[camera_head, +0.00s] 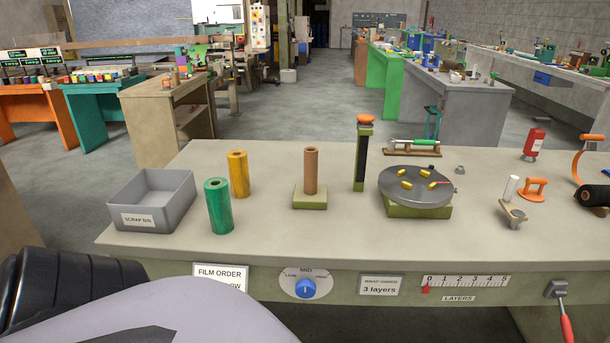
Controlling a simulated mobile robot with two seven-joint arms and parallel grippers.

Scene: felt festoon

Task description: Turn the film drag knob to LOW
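The film drag knob (306,288) is a round blue knob on a pale dial plate (287,275), set in the front edge of the workbench. A small white mark on the knob appears to point up towards MID. LOW is printed at the upper left of the dial; the right-hand label is too small to read. Neither gripper shows in the head view. Pale and black parts of my own body fill the lower left and partly cover the FILM ORDER card (221,274) left of the knob.
On the bench (270,250) stand a grey scrap bin (152,228), green (219,207) and yellow (238,175) rolls, a brown core (311,172) and a turntable (418,197). Right of the knob are a 3-layers card (380,285), a layers scale (465,282) and a red-handled lever (566,325).

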